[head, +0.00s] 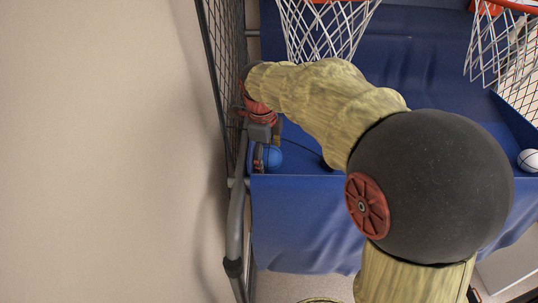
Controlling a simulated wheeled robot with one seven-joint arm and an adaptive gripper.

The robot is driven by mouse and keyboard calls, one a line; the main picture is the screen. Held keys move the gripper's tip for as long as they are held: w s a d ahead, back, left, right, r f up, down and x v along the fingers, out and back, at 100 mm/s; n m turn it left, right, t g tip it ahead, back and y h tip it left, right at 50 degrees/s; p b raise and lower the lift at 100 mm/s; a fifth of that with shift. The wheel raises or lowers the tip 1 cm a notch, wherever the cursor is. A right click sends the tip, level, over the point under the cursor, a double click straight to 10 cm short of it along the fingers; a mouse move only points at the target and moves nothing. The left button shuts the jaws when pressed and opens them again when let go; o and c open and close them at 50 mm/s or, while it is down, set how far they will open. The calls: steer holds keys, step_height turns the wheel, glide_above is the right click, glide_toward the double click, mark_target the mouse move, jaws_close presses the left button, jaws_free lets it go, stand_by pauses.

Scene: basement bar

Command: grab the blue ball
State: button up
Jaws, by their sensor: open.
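The blue ball (270,157) sits at the left end of the blue fabric ramp, by its front edge and close to the side rail. My gripper (262,163) is at the ball, pointing down, with a finger over the ball's left side. The jaws are open, and I cannot tell whether they touch the ball. Part of the ball is hidden behind the gripper. My arm crosses the middle of the view and covers part of the ramp.
A black mesh side panel (228,60) and a grey metal rail (235,225) stand just left of the gripper. Basketball nets hang above the blue ramp (420,60), one at top centre (322,28) and one at right (495,50). A white ball (529,160) lies at the right. A plain wall fills the left.

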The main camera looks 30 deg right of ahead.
steer(key=shift+f, duration=0.4)
steer(key=shift+c, duration=0.8)
steer(key=c, duration=1.1)
steer(key=shift+r, duration=0.1)
